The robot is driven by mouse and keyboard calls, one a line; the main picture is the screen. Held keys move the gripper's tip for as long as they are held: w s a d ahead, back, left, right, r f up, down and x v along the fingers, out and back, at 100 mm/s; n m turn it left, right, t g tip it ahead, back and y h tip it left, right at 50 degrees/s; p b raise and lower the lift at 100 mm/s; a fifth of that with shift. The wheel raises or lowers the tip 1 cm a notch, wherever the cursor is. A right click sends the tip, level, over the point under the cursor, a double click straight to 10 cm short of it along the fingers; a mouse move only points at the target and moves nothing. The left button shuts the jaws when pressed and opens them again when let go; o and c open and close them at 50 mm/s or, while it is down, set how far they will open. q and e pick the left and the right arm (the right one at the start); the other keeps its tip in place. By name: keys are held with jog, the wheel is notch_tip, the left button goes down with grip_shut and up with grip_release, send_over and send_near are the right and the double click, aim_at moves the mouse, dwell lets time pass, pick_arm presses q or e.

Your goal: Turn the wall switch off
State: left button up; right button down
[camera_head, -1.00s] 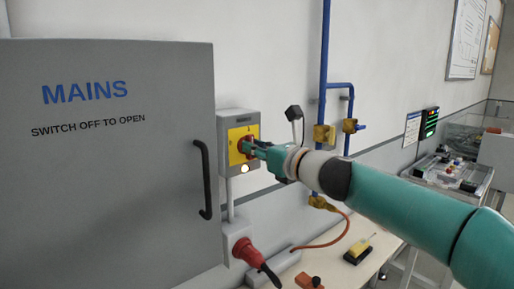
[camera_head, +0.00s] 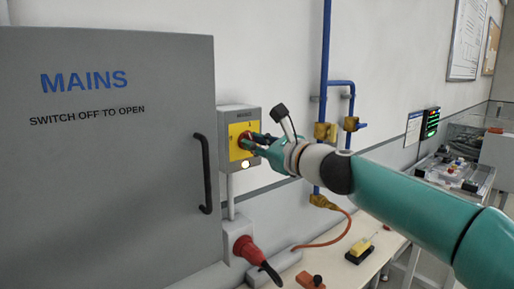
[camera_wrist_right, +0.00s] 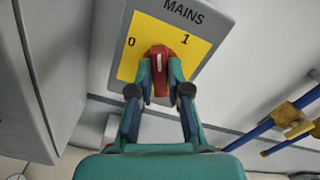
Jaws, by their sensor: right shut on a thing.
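The wall switch is a grey box (camera_head: 225,122) with a yellow plate (camera_head: 234,153) and a red knob (camera_head: 243,141). In the right wrist view the plate (camera_wrist_right: 196,51) is marked 0 on the left and 1 on the right, under the word MAINS. The red knob (camera_wrist_right: 160,65) stands about upright in that picture, between the two marks. My right gripper (camera_head: 254,141) is shut on the knob, with one finger on each side, as the right wrist view (camera_wrist_right: 160,90) shows. A round lamp (camera_head: 245,164) below the knob is lit. My left gripper is out of view.
A grey cabinet (camera_head: 110,180) lettered MAINS, with a black handle (camera_head: 205,175), stands left of the switch. A red plug (camera_head: 247,250) sits below. Blue pipes (camera_head: 325,60) with yellow valves run up the wall at right, above a bench (camera_head: 335,258).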

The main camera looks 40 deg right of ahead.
jog(key=shift+a+f+n+b, duration=0.15)
jog(key=shift+n+b, duration=0.65)
jog(key=shift+n, duration=1.35)
jog(key=shift+a+f+n+b, duration=0.15)
jog(key=shift+n+b, duration=0.65)
jog(key=shift+n, duration=1.4)
jog(key=shift+f+n+b, duration=0.2)
jog(key=shift+n+b, duration=0.6)
jog(key=shift+n, duration=1.35)
jog(key=shift+f, duration=0.1)
jog(key=c, duration=1.1)
grip_release()
jog(key=shift+r, duration=0.2)
jog(key=shift+d, duration=0.1)
jog(key=shift+s+r, duration=0.1)
jog(key=shift+s, duration=0.05)
